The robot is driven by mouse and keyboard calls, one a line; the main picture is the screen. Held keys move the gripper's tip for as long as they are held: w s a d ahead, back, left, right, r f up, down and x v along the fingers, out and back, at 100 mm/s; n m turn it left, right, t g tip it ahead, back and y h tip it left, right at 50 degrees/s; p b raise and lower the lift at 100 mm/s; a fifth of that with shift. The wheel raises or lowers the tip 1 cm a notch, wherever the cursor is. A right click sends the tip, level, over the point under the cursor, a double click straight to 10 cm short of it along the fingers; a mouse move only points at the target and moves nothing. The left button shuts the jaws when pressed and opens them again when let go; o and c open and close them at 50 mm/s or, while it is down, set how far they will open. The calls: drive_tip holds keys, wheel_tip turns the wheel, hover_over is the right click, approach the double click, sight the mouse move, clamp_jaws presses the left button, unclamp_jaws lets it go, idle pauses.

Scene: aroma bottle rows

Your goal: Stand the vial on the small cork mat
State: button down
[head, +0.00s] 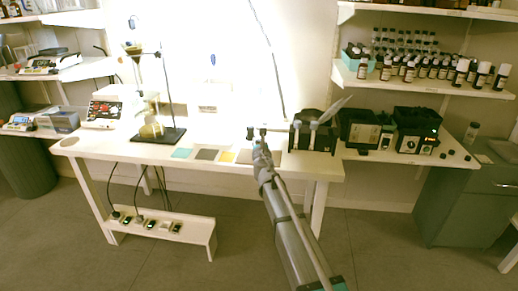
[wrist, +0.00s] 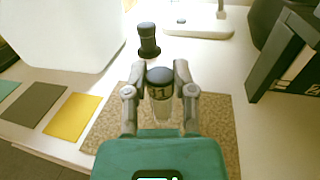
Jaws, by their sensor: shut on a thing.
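The vial (wrist: 161,105) is clear with a dark round cap and a dark label with pale digits. My gripper (wrist: 162,92) is shut on it near the top, one finger on each side. The vial looks upright. The cork mat (wrist: 218,125) is speckled brown and lies under and around the vial in the wrist view; the mat also shows in the head view (head: 244,157), partly behind my gripper (head: 258,138). My gripper and palm hide the vial's lower end and the near part of the mat, so I cannot tell whether the vial touches it.
A small black-topped item (wrist: 148,42) stands just beyond the mat. Yellow (wrist: 73,118), grey (wrist: 34,104) and teal (head: 181,153) mats lie to the left. A black rack (head: 314,132) stands close on the right. A stand with a dark base (head: 170,136) is farther left.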

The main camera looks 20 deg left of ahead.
drive_tip(key=shift+f, duration=0.45)
drive_tip(key=shift+f+b, duration=0.2)
drive_tip(key=shift+b, duration=0.2)
drive_tip(key=shift+c, duration=2.2)
unclamp_jaws()
drive_tip(key=shift+r+p, duration=0.3)
drive_tip(key=v, duration=1.2)
drive_tip(key=shift+f, duration=0.1)
